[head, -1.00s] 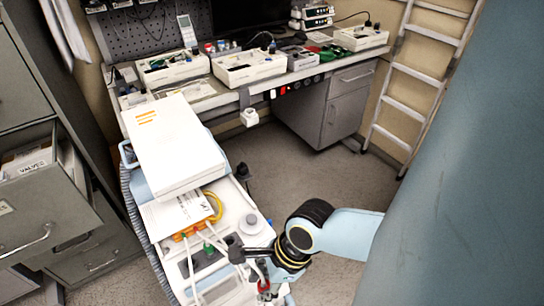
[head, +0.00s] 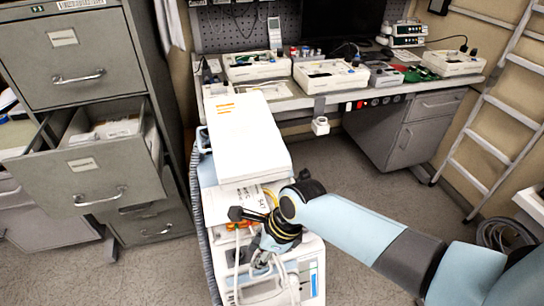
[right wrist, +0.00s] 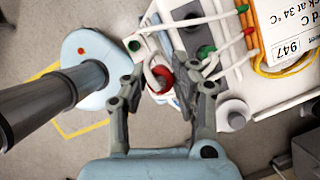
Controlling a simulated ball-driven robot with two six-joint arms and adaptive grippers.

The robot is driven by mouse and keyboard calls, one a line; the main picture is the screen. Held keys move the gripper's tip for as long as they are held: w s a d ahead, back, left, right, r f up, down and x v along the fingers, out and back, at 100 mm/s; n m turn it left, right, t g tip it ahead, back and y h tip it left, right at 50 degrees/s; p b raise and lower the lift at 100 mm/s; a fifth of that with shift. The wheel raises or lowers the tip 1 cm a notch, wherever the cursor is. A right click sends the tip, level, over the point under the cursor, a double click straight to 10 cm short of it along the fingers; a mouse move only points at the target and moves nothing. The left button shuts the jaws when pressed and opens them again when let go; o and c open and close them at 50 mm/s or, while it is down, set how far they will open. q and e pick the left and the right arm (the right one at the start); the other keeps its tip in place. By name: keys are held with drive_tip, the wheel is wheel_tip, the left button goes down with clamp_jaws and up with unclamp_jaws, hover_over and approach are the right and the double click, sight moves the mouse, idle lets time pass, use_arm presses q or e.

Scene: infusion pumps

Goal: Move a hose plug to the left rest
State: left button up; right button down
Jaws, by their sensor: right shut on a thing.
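My right gripper (right wrist: 168,84) is shut on a red-ringed hose plug (right wrist: 160,76), held between its fingertips in the right wrist view. In the head view the right gripper (head: 262,264) is over the front end of the white machine (head: 307,258), and its arm hides the plug there. A second plug with a green ring (right wrist: 205,52) sits at the dark grey panel (right wrist: 190,14) beside the right finger. A white holder with a dark opening and green marking (right wrist: 140,44) is just beyond the left fingertip. I cannot tell which part is the left rest. My left gripper is not in view.
White hoses run from red and green connectors (right wrist: 249,31) near a yellow cable (right wrist: 262,58). A large white box (head: 245,135) stands on the machine's rear. An open file drawer (head: 95,175) is at left; a workbench (head: 330,98) is behind.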

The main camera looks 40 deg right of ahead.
drive_tip(key=w+b, duration=0.6)
drive_tip(key=w, duration=0.3)
drive_tip(key=shift+w+a+f+b, duration=0.15)
drive_tip(key=shift+f+b, duration=0.5)
drive_tip(key=shift+f, duration=0.65)
drive_tip(key=shift+a+f+b, duration=0.2)
drive_tip(key=shift+f+b, duration=0.45)
drive_tip(key=shift+f, duration=0.6)
drive_tip(key=shift+f+b, duration=0.75)
drive_tip(key=shift+f, duration=0.85)
drive_tip(key=c, duration=1)
unclamp_jaws()
